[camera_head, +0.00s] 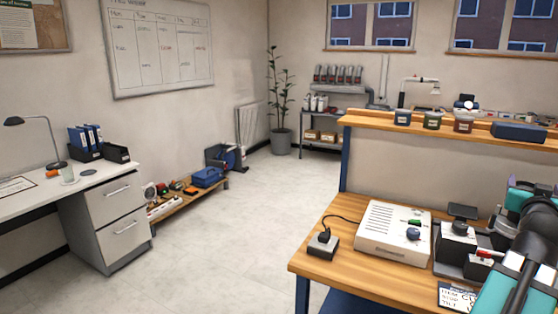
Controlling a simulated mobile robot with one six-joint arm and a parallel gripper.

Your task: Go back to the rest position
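My arm (538,235), teal and dark grey, rises at the right edge of the head view and is cut off by the frame. It covers the right part of the workbench (320,210). My gripper cannot be made out in this view. A white control box (385,240) with a blue knob and a green part on top sits on the bench, left of my arm. A black fixture (457,240) with a red-tipped lever (489,253) stands between the box and my arm. Its right side is partly hidden.
A small black-topped device (323,244) with a cable stands at the bench's left corner. A raised wooden shelf (460,130) behind holds several jars and a blue case (519,132). A printed card (456,298) lies near the front. The floor (225,245) to the left is clear.

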